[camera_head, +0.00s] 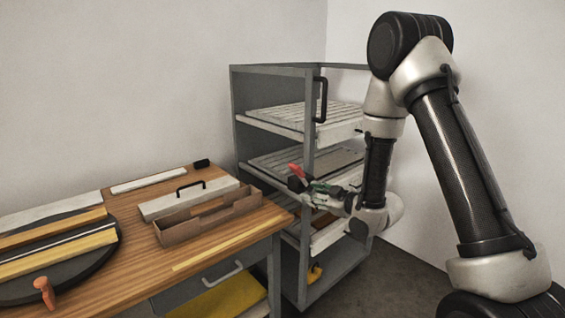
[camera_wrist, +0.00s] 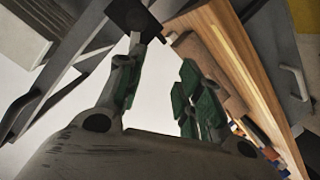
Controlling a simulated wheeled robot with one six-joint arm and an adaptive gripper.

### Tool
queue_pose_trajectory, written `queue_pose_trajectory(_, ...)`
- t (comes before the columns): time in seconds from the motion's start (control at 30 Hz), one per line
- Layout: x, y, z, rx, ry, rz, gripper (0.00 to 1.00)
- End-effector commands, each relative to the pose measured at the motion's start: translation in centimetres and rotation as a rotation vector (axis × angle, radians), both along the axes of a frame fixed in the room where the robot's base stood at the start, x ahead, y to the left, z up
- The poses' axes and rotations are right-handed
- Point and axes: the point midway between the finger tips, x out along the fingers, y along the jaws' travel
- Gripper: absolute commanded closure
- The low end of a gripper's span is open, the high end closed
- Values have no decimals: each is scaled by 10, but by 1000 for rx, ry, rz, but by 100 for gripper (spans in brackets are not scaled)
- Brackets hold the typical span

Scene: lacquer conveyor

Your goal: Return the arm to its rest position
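My gripper (camera_head: 312,186) is in front of the shelf rack (camera_head: 236,112), level with its middle shelves. In the wrist view my gripper (camera_wrist: 160,72) has its two green-padded fingers apart, with pale wall showing between them. It looks open and empty. A red and black item (camera_head: 297,174) shows at the gripper's tip in the head view; I cannot tell whether it touches the fingers. My arm is folded down from a high elbow at the right.
The wooden table (camera_head: 130,262) at the left carries a brown open tray (camera_head: 208,217), a white box with a black handle (camera_head: 186,199), and a dark round turntable (camera_head: 60,285) with strips. The rack's shelves hold ribbed white trays (camera_head: 305,116). Floor (camera_head: 400,285) shows beside the rack.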

Motion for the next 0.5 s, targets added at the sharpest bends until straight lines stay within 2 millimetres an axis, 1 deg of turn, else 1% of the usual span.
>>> queue_pose_trajectory(0.03, -7, -9, -28, -41, 120, -29, 64)
queue_pose_trajectory(0.07, -13, -16, -47, -69, 205, -52, 64)
queue_pose_trajectory(0.1, -24, -28, -69, -108, 321, -88, 64)
queue_pose_trajectory(0.13, -32, -38, -80, -137, 400, -119, 64)
queue_pose_trajectory(0.17, -41, -48, -88, -163, 475, -154, 64)
queue_pose_trajectory(0.2, -53, -62, -94, -194, 567, -203, 64)
queue_pose_trajectory(0.27, -72, -85, -93, -232, 696, -286, 64)
queue_pose_trajectory(0.3, -87, -100, -88, -253, 776, -345, 64)
queue_pose_trajectory(0.37, -111, -121, -74, -274, 888, -437, 64)
queue_pose_trajectory(0.4, -129, -134, -61, -280, 959, -500, 64)
queue_pose_trajectory(0.47, -158, -151, -37, -281, 1058, -595, 64)
queue_pose_trajectory(0.5, -178, -160, -20, -274, 1116, -653, 64)
